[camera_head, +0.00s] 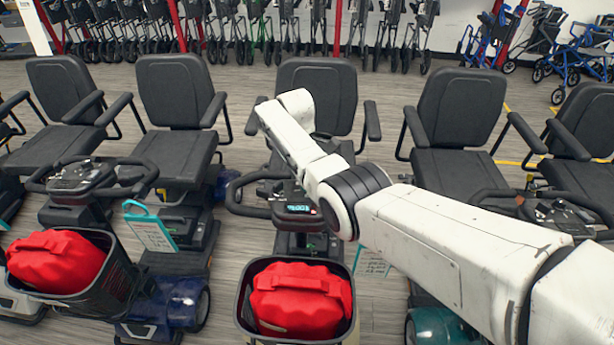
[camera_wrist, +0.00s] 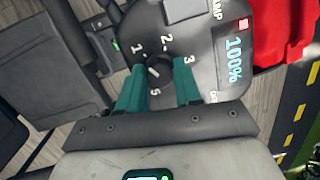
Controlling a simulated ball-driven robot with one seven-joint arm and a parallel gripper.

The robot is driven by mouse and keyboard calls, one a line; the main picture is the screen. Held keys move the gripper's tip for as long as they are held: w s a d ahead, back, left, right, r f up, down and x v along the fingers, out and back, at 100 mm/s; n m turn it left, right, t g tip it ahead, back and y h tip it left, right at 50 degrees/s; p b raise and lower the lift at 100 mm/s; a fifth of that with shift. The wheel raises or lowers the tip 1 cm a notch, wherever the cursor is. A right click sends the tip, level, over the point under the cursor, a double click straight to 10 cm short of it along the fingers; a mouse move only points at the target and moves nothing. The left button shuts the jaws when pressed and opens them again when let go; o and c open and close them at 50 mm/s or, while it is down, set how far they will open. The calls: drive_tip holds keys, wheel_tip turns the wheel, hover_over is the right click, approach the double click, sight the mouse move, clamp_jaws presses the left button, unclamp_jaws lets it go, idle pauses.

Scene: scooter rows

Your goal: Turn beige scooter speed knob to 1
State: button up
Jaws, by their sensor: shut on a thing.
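In the wrist view the speed knob (camera_wrist: 158,68) sits on a dark control panel (camera_wrist: 209,62), with the marks 1, 2, 3 and 5 readable around it. My gripper (camera_wrist: 158,82) has its two teal fingers around the knob, shut on it. I cannot tell exactly which number the knob points to. In the head view my arm reaches over the middle scooter's handlebar console (camera_head: 295,209); my gripper is not clear there. The middle scooter's body colour is hidden behind its basket, so I cannot confirm beige.
The panel's lit display (camera_wrist: 233,60) reads 100%. A front basket (camera_head: 245,322) holds a red bag (camera_head: 300,298). A blue scooter (camera_head: 178,305) stands to the left and a teal one (camera_head: 440,326) to the right. Rollators line the back wall.

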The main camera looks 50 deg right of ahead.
idle(0.3)
drive_tip(key=o, duration=1)
drive_tip(key=shift+o, duration=0.2)
drive_tip(key=b+v, duration=0.1)
drive_tip(key=v, duration=1)
drive_tip(key=shift+f, duration=0.1)
